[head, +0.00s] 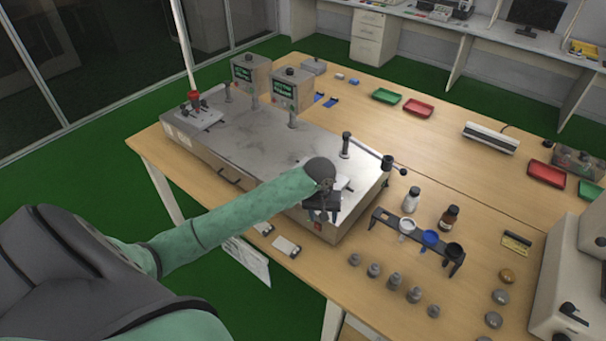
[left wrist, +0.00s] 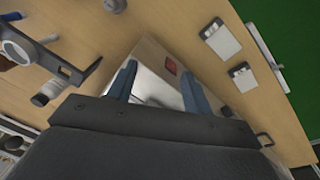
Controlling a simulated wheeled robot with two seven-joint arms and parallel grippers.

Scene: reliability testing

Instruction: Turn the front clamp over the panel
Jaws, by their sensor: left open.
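The long metal-topped test machine (head: 270,140) stands on the wooden table. A black upright post (head: 346,146) with a lever arm (head: 370,152) ending in a dark knob is at its right end. My left gripper (head: 322,212) is over the machine's near right end, pointing down, and hides what lies beneath it. A bit of a pale panel (head: 346,186) shows beside it. I cannot make out the front clamp there. In the left wrist view my left gripper (left wrist: 158,72) is open with nothing seen between its blue fingers but a pale surface. My right gripper is not in view.
A red-tipped fixture (head: 194,102) stands at the machine's far left end, and two display boxes (head: 250,78) are behind. Small white-topped items (head: 286,247) lie by the table edge.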

